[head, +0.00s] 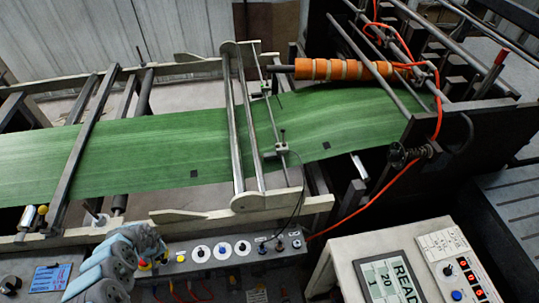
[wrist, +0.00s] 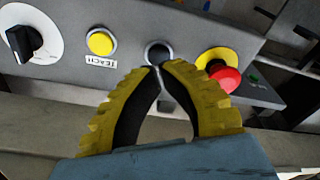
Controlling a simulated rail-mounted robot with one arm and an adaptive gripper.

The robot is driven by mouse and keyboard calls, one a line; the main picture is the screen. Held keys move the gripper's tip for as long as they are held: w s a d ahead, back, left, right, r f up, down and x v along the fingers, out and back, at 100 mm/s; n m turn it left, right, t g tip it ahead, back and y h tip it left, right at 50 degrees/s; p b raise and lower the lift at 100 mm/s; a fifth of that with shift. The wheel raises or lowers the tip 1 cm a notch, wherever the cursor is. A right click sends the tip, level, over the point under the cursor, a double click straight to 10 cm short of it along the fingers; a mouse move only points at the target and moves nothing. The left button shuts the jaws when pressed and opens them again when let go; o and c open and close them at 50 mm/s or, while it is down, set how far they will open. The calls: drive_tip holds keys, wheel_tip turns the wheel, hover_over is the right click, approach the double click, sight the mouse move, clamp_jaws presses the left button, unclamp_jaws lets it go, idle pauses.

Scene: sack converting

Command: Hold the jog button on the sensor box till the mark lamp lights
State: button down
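A grey sensor box (wrist: 75,75) fills the upper wrist view. It carries a black knob (wrist: 22,42), a yellow button (wrist: 101,42) over a TEACH label, a dark round button (wrist: 157,50) in a metal ring, and a red stop knob (wrist: 224,80) on yellow. No jog label is readable; my fingers cover the area below the dark button. My gripper (wrist: 158,70) is shut and empty, its tips together at the lower edge of that button. I cannot tell whether they touch it. In the head view my gripper (head: 150,263) is at the lower left. No lit mark lamp is discernible.
A green web (head: 130,150) with dark square marks (head: 194,174) runs across the rollers. A small sensor (head: 282,148) hangs over it. A console (head: 390,270) with a display stands at the lower right.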

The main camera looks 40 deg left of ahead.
sight(164, 261)
drive_tip(key=shift+f+b, duration=1.15)
drive_tip(key=shift+f, duration=0.65)
drive_tip(key=shift+r, duration=0.1)
idle(0.4)
wheel_tip(164, 261, up, 5)
drive_tip(key=p, duration=0.5)
idle(1.3)
